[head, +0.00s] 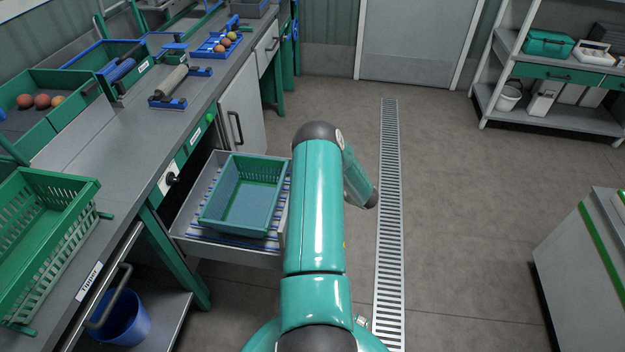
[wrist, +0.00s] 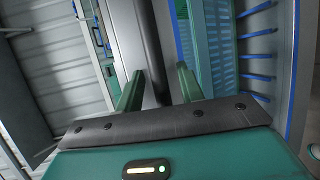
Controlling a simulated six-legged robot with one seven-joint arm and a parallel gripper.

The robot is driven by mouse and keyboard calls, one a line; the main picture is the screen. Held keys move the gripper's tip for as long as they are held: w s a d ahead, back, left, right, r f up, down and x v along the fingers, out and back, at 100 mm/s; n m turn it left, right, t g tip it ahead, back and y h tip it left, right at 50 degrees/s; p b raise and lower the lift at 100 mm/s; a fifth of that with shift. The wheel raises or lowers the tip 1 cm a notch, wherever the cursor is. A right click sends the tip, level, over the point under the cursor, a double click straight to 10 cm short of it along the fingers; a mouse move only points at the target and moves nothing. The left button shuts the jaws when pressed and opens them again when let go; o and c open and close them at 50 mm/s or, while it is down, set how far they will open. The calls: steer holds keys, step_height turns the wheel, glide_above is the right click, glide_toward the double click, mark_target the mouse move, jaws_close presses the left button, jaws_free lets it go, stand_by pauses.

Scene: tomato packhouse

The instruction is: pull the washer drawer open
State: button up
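The washer drawer (head: 210,246), a grey tray with blue slats, stands out from the bench front. A green basket (head: 241,193) sits in it. In the wrist view the drawer's blue-slatted inside (wrist: 258,60) is at the right. A dark handle bar (wrist: 150,45) runs between the two green fingers of my gripper (wrist: 159,72). The fingers stand apart, with a gap visible beside the bar, so the gripper looks open around it.
The bench (head: 110,150) on the left carries green crates, a roller and a blue tray (head: 220,44) of tomatoes. A blue bucket (head: 122,318) stands under it. A floor drain (head: 390,220) runs right of my arm. Open floor lies beyond, before the shelf (head: 550,120) and a cabinet (head: 590,270).

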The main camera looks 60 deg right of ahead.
steer(key=s+r, duration=0.2)
steer(key=s, duration=1.1)
steer(key=shift+s+a+r, duration=0.2)
steer(key=shift+a+r, duration=0.05)
steer(key=shift+a, duration=0.1)
